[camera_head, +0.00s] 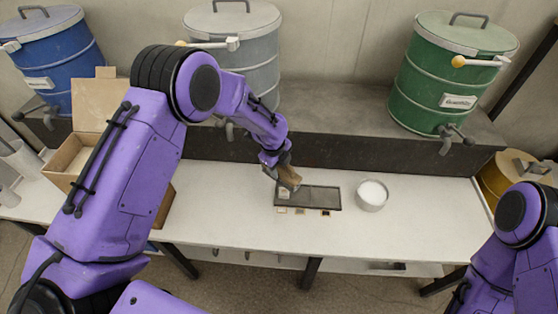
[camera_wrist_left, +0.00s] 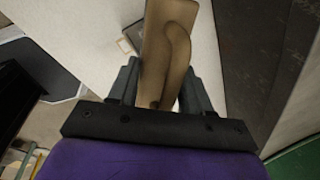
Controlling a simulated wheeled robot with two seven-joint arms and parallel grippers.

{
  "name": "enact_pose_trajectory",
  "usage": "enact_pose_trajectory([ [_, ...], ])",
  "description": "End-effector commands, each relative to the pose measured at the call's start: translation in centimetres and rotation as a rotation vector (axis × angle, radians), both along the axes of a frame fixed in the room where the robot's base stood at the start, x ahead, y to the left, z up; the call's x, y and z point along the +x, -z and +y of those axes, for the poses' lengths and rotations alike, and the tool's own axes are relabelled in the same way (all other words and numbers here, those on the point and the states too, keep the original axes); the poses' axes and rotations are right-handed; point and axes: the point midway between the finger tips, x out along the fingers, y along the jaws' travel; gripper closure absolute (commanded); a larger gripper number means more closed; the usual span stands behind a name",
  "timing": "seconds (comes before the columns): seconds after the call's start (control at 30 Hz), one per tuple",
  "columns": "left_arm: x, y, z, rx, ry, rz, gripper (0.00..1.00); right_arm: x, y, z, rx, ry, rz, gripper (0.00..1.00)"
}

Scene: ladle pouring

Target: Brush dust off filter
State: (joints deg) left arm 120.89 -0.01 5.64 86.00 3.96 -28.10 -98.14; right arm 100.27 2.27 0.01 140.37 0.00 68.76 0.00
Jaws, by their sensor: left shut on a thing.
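My left gripper (camera_head: 278,168) is shut on a brown wooden-handled tool, likely the brush (camera_head: 289,178). In the left wrist view the brush (camera_wrist_left: 166,45) sits between the two dark fingers of the left gripper (camera_wrist_left: 160,85). A dark, shallow rectangular tray, possibly the filter (camera_head: 318,195), lies on the white table. The brush is over the tray's left end; I cannot tell whether it touches. Its bristles are not clear. My right arm shows at the right edge, but its gripper is out of the picture.
A round container of white material (camera_head: 371,194) stands right of the tray. Small pale squares (camera_head: 300,211) lie along its front edge. An open cardboard box (camera_head: 66,160) stands left. Blue, grey and green drums (camera_head: 440,85) stand on the raised shelf behind. The table (camera_head: 420,220) is clear at right.

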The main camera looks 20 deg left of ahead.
Motion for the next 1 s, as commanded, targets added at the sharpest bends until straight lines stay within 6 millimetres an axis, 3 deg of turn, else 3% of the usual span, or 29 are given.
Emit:
enact_pose_trajectory([
  [0.27,0.4,1.2,0.3,0.001,0.11,0.001,0.75,0.0,0.2,0.0,0.0,0.0,0.0,1.0],
  [1.0,0.4,7.6,0.0,0.002,0.111,0.0,0.75,0.0,5.6,0.0,0.0,0.0,0.0,1.0],
])
